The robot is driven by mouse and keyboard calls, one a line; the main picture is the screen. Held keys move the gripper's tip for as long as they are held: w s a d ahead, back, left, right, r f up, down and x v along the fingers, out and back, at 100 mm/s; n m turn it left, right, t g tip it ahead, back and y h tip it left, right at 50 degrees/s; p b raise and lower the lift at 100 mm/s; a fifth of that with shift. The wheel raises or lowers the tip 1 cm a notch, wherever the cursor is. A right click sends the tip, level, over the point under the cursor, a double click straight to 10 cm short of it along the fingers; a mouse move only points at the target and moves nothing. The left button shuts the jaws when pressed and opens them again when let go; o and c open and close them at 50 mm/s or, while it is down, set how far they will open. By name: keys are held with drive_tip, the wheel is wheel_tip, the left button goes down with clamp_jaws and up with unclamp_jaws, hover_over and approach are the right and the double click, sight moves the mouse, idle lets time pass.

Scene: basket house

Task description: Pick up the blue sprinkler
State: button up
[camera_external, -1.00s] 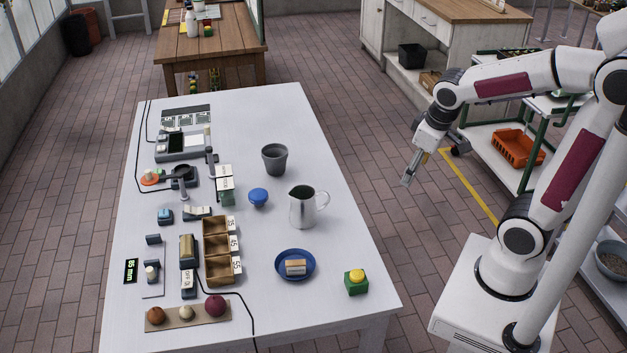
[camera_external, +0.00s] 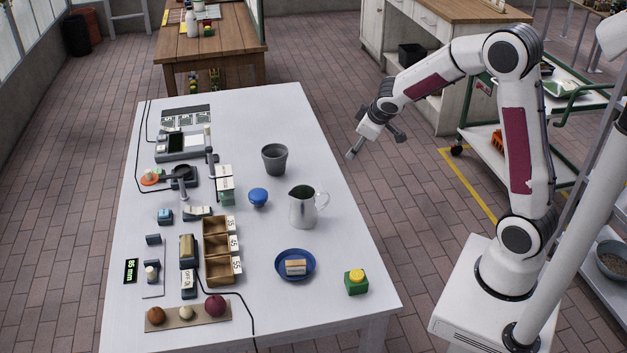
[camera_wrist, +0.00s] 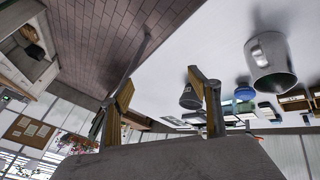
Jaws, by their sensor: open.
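The blue sprinkler appears to be the small round blue-topped object (camera_external: 258,196) in the middle of the white table, left of the metal jug. In the wrist view the blue object (camera_wrist: 245,92) shows small, beyond the jug. My gripper (camera_external: 353,152) is near the table's right edge, above and right of the blue object and well apart from it. In the wrist view its two fingers (camera_wrist: 168,78) are spread with nothing between them.
The metal jug (camera_external: 302,208) and a grey pot (camera_external: 274,159) stand close to the blue object. A blue dish (camera_external: 295,265) and a green block with a yellow top (camera_external: 356,282) lie nearer the front. Wooden bins (camera_external: 219,251) are at left. The table's far right is clear.

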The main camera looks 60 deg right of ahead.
drive_tip(key=w+a+f+n+t+y, duration=0.15)
drive_tip(key=w+f, duration=0.25)
drive_tip(key=w, duration=0.5)
drive_tip(key=w+a+f+n+t+y, duration=0.1)
drive_tip(key=w+f+n+t+y, duration=0.25)
drive_tip(key=w, duration=0.45)
drive_tip(key=w+a+r+n+g+y, duration=0.1)
drive_tip(key=a+y, duration=0.6)
drive_tip(key=a, duration=0.7)
wheel_tip(320, 180, up, 2)
drive_tip(key=shift+r+n+g, duration=0.15)
drive_tip(key=shift+n+g, duration=0.25)
drive_tip(key=shift+n, duration=0.4)
drive_tip(key=shift+w+a, duration=0.1)
approach(264, 191)
drive_tip(key=x, duration=0.5)
drive_tip(key=shift+w+a+f, duration=0.15)
drive_tip(key=shift+f, duration=0.05)
drive_tip(key=shift+w+a+f, duration=0.1)
drive_tip(key=shift+w, duration=0.05)
